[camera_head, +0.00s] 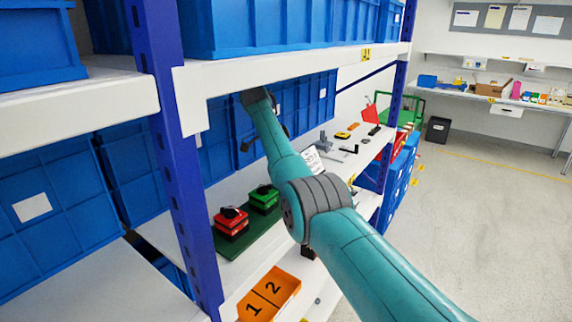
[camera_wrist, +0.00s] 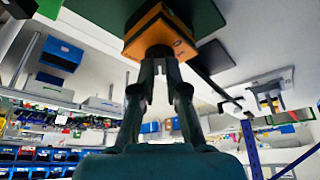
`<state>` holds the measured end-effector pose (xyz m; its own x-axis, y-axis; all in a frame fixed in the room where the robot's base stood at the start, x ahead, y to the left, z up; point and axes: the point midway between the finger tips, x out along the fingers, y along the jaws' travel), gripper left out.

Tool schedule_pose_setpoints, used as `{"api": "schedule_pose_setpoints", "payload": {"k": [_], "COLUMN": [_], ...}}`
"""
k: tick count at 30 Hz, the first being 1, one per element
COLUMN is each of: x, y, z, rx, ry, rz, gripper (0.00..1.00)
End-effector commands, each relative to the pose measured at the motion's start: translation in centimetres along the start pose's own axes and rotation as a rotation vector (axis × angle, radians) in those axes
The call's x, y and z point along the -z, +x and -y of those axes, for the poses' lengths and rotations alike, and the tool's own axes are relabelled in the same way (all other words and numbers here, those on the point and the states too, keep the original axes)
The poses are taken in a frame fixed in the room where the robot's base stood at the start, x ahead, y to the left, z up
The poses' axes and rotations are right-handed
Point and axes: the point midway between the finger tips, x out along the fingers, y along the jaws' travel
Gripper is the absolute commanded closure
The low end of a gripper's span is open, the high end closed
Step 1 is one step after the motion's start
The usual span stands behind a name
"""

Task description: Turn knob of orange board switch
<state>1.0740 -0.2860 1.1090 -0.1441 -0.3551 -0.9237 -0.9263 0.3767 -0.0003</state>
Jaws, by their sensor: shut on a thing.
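The orange switch (camera_wrist: 152,28) sits on a dark green board (camera_wrist: 205,14) at the top of the wrist view. Its dark knob (camera_wrist: 158,52) faces my gripper (camera_wrist: 160,66). The two fingers are closed together around the knob, and the fingertips partly hide it. In the head view the green board (camera_head: 232,246) lies on the shelf with a red switch (camera_head: 231,220) and a green switch (camera_head: 264,198) on it. My arm hides the orange switch and my gripper there.
An orange tray marked 1 and 2 (camera_head: 268,294) is below the board. A blue rack post (camera_head: 172,150) and an upper shelf edge (camera_head: 290,62) stand close to my arm. Blue bins (camera_head: 215,135) line the back. Small tools lie farther right on the shelf. The floor at right is clear.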

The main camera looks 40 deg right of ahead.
Motion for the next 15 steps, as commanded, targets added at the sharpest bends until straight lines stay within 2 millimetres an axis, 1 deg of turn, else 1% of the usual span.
{"api": "schedule_pose_setpoints", "payload": {"k": [15], "x": [-0.17], "y": [0.08], "z": [0.00], "rx": [-0.029], "ry": [0.060], "rz": [0.002], "gripper": [1.00]}}
